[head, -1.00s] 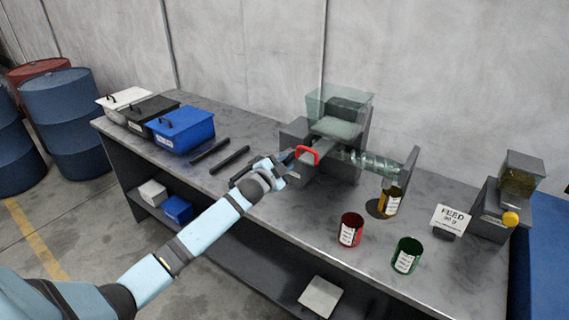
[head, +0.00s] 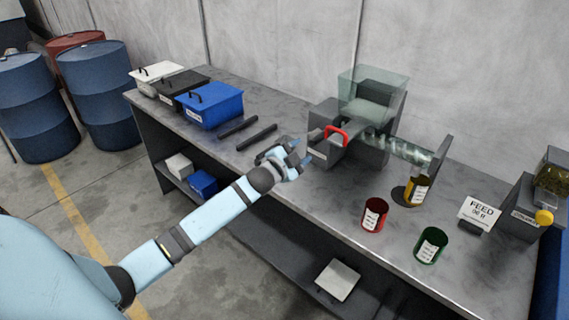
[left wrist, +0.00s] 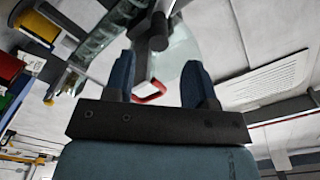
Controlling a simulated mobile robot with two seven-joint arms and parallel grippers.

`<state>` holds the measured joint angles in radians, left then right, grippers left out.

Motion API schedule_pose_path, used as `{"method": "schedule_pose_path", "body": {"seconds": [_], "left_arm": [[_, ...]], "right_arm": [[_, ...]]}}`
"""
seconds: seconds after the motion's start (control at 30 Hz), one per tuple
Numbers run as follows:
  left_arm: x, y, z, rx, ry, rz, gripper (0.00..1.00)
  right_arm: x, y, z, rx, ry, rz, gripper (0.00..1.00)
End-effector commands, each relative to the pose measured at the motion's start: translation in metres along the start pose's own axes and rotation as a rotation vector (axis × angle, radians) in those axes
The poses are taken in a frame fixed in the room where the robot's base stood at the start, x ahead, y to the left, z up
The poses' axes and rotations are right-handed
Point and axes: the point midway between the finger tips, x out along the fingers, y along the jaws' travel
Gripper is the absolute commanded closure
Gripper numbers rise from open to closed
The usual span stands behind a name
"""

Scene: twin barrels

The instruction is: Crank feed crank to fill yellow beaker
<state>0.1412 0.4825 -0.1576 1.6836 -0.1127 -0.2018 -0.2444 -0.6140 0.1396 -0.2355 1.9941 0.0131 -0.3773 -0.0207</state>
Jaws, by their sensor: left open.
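The feed machine (head: 352,155) stands on the bench, with a clear hopper (head: 374,92) on top and a clear auger tube (head: 400,147) running right. Its red crank handle (head: 337,131) is at the front left; it also shows in the left wrist view (left wrist: 150,98). The yellow beaker (head: 416,191) stands under the tube's right end. My left gripper (head: 298,153) is open and empty, left of the crank and apart from it; its blue fingers (left wrist: 160,82) show in the left wrist view. My right gripper is not in view.
A red beaker (head: 374,215), a green beaker (head: 431,245) and a FEED sign (head: 479,213) stand toward the bench front. Lidded bins (head: 209,106) and two dark bars (head: 257,137) lie left. A small machine with a yellow knob (head: 544,217) stands at right.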

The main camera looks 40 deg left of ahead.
Motion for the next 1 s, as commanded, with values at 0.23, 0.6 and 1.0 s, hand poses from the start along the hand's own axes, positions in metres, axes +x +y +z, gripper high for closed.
{"method": "schedule_pose_path", "body": {"seconds": [0.23, 0.6, 1.0], "left_arm": [[-0.053, 0.001, 0.001, 0.002, -0.001, 0.001, 0.49], [-0.078, -0.001, 0.0, 0.001, 0.0, -0.001, 0.49], [-0.078, -0.001, 0.0, 0.001, 0.0, -0.001, 0.49]], "right_arm": [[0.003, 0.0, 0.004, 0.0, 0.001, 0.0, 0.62], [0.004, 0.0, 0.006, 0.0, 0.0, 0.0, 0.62], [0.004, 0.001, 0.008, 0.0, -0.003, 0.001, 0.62]]}}
